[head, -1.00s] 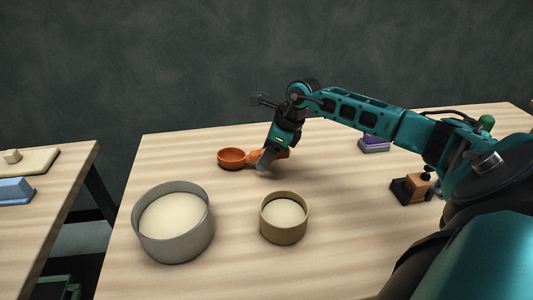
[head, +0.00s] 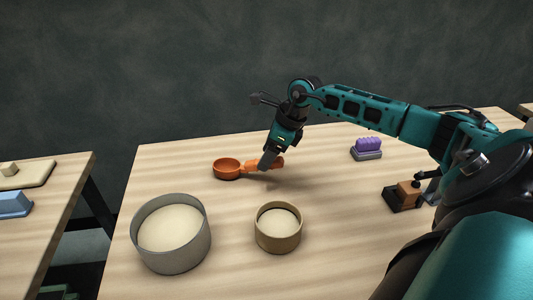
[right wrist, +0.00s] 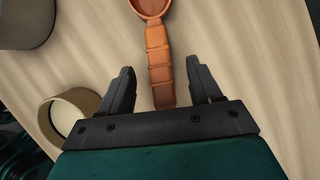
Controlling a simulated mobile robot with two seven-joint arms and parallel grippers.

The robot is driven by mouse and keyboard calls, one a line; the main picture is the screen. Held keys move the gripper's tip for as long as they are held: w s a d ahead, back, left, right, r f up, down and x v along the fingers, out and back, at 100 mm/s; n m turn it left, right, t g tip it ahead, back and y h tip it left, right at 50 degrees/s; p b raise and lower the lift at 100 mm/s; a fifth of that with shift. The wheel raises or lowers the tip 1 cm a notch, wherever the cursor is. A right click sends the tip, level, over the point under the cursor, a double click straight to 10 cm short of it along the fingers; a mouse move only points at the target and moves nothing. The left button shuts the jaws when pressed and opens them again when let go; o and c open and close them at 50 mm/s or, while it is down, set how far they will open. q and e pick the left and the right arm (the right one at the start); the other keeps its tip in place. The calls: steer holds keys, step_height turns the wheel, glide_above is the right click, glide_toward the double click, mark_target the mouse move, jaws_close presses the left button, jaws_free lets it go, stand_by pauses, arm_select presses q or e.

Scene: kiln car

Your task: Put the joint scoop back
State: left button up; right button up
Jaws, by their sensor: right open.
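The joint scoop is orange, with a round bowl and a ribbed handle. The scoop (head: 229,169) lies on the table in the head view, its bowl to the left and its handle to the right. My right gripper (head: 265,163) is over the handle and hides part of it. In the right wrist view the scoop handle (right wrist: 158,62) runs between the two spread fingers of my right gripper (right wrist: 160,88), with a gap on each side. The gripper is open and holds nothing. My left gripper is not in view.
A large grey tub (head: 171,234) and a smaller tan tub (head: 278,228), both with pale contents, stand in front of the scoop. A purple brush-like block (head: 367,149) and a wooden block on a dark base (head: 407,196) are to the right. Another table (head: 62,215) is at left.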

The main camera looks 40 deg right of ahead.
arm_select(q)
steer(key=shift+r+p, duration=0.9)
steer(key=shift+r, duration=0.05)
arm_select(e)
steer(key=shift+v, duration=1.65)
steer(key=shift+v, duration=1.05)
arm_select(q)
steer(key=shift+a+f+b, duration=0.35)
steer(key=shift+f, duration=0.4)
arm_select(e)
steer(key=v, duration=1.1)
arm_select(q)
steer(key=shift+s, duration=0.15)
arm_select(e)
steer(key=shift+s+f, duration=0.1)
steer(key=shift+f, duration=0.05)
